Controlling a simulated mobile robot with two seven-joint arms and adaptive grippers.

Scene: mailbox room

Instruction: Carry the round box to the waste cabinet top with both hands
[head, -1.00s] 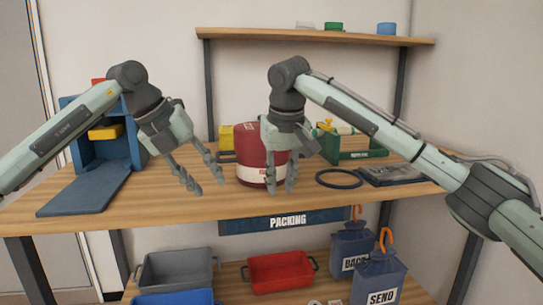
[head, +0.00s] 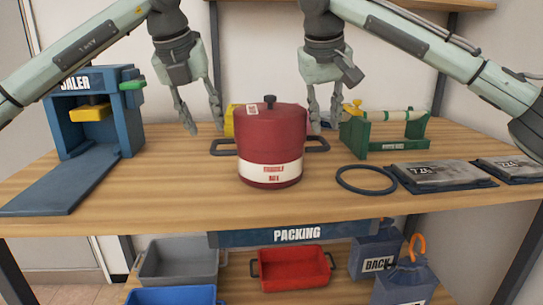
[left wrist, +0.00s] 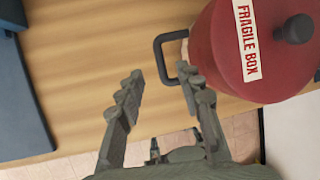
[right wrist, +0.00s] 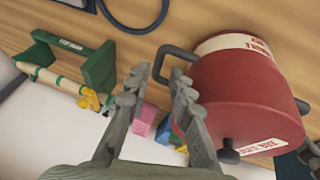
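The round box (head: 271,135) is a red drum with a lid knob, a white label band and a dark loop handle on each side. It stands upright on the wooden packing table (head: 330,205). My left gripper (head: 202,128) is open and empty, above and just left of the box's left handle; that handle (left wrist: 163,58) shows near its fingertips in the left wrist view. My right gripper (head: 325,125) is open and empty near the right handle (right wrist: 172,62), which lies just beyond its fingertips in the right wrist view. I cannot make out the waste cabinet.
A blue sealer (head: 95,115) stands left. A green roll holder (head: 385,132), a dark ring (head: 366,180) and grey mailer packs (head: 442,175) lie right. Below are a grey bin (head: 178,262), a red bin (head: 293,268) and blue bags (head: 376,255). The table front is clear.

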